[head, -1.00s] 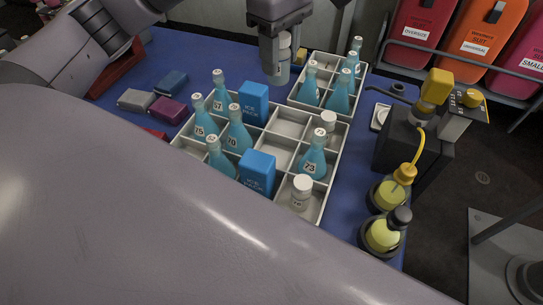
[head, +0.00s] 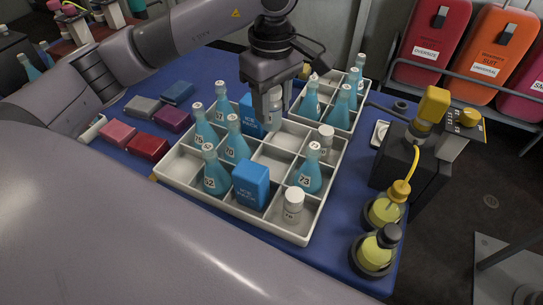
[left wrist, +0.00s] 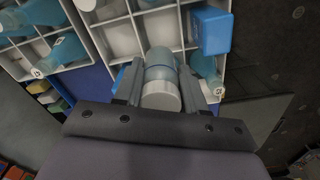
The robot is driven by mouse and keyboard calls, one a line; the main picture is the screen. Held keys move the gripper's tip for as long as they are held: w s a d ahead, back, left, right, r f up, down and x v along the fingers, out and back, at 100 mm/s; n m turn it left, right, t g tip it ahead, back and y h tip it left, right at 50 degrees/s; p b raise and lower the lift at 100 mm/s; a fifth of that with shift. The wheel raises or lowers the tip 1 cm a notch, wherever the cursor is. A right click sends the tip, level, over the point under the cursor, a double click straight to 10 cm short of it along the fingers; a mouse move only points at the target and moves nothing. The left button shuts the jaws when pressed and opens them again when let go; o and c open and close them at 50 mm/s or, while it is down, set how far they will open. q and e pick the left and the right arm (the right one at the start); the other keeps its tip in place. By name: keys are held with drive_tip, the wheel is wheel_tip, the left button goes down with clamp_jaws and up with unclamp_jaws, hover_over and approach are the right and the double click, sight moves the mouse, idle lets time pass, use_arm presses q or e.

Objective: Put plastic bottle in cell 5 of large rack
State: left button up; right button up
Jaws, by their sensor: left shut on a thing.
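My left gripper (head: 272,112) is shut on the plastic bottle, a pale blue bottle (head: 274,121) with a white cap; it also shows in the left wrist view (left wrist: 162,72), cap towards the camera, between the fingers. It is held upright over the far part of the large rack (head: 262,229), a grey-white divided tray. I cannot tell whether its bottom is inside a cell. Empty cells show in the rack's middle and back. Cell numbers are not readable. My right gripper is not in view.
Blue flasks (head: 232,145), blue ice packs (head: 251,186) and white-capped bottles (head: 292,206) fill other rack cells. A smaller rack (head: 345,127) with flasks stands behind. Coloured blocks (head: 148,147) lie left. A dark device (head: 400,155) and yellow-liquid bottles (head: 376,250) stand right.

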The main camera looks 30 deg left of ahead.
use_arm(q)
drive_tip(key=shift+f, duration=7.1)
drive_tip(key=o, duration=0.6)
drive_tip(key=shift+f+b, duration=0.15)
drive_tip(key=shift+b, duration=0.2)
drive_tip(key=shift+o, duration=0.9)
